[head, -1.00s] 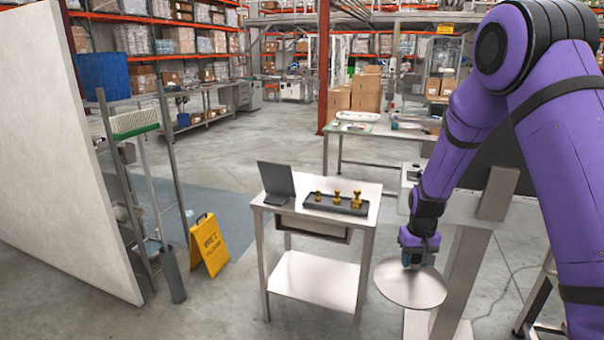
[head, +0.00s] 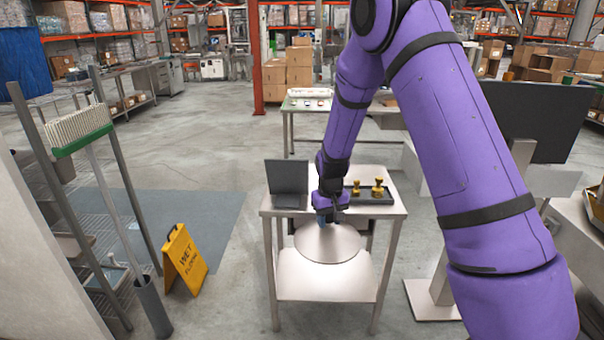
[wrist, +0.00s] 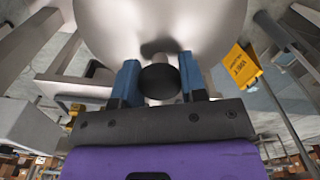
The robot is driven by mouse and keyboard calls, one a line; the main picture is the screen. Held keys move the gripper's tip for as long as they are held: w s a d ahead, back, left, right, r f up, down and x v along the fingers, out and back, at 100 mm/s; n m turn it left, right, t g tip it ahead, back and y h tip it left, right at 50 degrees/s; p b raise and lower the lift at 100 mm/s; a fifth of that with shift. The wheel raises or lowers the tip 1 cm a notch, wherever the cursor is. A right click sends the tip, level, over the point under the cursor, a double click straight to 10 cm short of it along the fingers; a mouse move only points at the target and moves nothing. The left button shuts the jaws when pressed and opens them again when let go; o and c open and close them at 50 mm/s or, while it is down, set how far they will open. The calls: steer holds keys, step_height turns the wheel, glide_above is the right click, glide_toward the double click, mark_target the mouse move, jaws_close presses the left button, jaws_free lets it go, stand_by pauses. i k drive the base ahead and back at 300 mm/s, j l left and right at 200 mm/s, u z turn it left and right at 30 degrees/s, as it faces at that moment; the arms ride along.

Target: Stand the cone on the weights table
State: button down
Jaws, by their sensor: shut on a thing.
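The cone (head: 328,243) is a broad, shallow, silver metal cone with a knob on top. My gripper (head: 326,216) is shut on its knob and holds it with the wide side down, in front of the weights table's near edge. The wrist view shows the blue fingers of my gripper (wrist: 160,82) on both sides of the dark knob, with the cone (wrist: 155,25) beyond. The weights table (head: 385,208) is a small metal table with a lower shelf.
A yellow wet-floor sign (head: 185,260) stands on the floor to the left, near a broom (head: 80,130). A metal post and dark screen (head: 535,110) stand at the right. The tabletop's near strip looks bare.

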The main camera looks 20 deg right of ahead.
mark_target(357, 176)
steer(key=i+j, duration=0.2)
steer(key=j, duration=0.2)
steer(key=i+j, duration=0.2)
steer(key=j, duration=0.15)
steer(key=i+j, duration=0.2)
steer(key=j, duration=0.2)
steer(key=i+j, duration=0.15)
steer(key=j, duration=0.25)
steer(key=i+j, duration=0.35)
steer(key=i, duration=0.15)
steer(key=i+l+z, duration=0.15)
steer(key=l, duration=0.3)
steer(key=i+l+z, duration=0.15)
steer(key=i+l, duration=0.3)
steer(key=l, duration=0.75)
steer(key=i+l+u, duration=0.15)
steer(key=l, duration=0.7)
steer(key=k, duration=0.1)
